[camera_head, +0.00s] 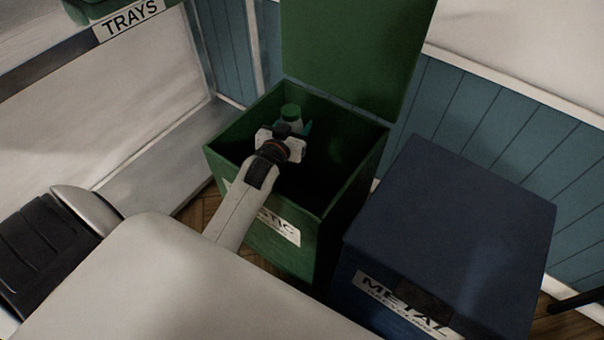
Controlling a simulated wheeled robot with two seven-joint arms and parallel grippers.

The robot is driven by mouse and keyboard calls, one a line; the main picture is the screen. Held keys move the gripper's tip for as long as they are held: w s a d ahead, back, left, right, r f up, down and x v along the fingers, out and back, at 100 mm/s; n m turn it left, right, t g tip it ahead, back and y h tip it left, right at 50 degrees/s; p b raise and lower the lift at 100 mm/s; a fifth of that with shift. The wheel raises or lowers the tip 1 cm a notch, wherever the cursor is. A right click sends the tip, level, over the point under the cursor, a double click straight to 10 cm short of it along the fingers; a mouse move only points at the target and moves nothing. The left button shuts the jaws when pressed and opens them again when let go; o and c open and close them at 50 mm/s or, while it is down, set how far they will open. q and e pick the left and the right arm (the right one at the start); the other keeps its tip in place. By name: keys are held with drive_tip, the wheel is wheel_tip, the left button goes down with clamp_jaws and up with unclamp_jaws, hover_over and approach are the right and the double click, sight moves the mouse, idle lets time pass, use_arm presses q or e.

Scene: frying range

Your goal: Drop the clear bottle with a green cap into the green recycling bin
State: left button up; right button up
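The green recycling bin (262,243) stands in the middle with its lid (352,45) raised and a label partly reading "PLASTIC" on its front. My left arm reaches over the front rim, and my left gripper (291,132) is over the bin's opening. The green cap (291,111) of the bottle shows just beyond the gripper, with a little of the clear body below it. The gripper hides most of the bottle, and its fingers are too hidden to tell whether they are open or shut. My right gripper is not in view.
A closed blue bin (455,225) labelled "METAL" stands close to the right of the green bin. A white counter unit with a "TRAYS" sign (128,19) is at the left. Blue panelled walls (470,115) stand behind the bins.

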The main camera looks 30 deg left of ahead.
use_arm(q)
drive_tip(key=o, duration=1)
drive_tip(key=shift+o, duration=0.2)
drive_tip(key=shift+s, duration=0.3)
drive_tip(key=p+v, duration=0.2)
drive_tip(key=v, duration=0.9)
drive_tip(key=shift+s, duration=0.15)
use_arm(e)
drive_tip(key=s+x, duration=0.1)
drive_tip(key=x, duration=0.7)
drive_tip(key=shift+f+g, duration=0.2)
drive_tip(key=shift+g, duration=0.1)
use_arm(q)
drive_tip(key=shift+d, duration=0.15)
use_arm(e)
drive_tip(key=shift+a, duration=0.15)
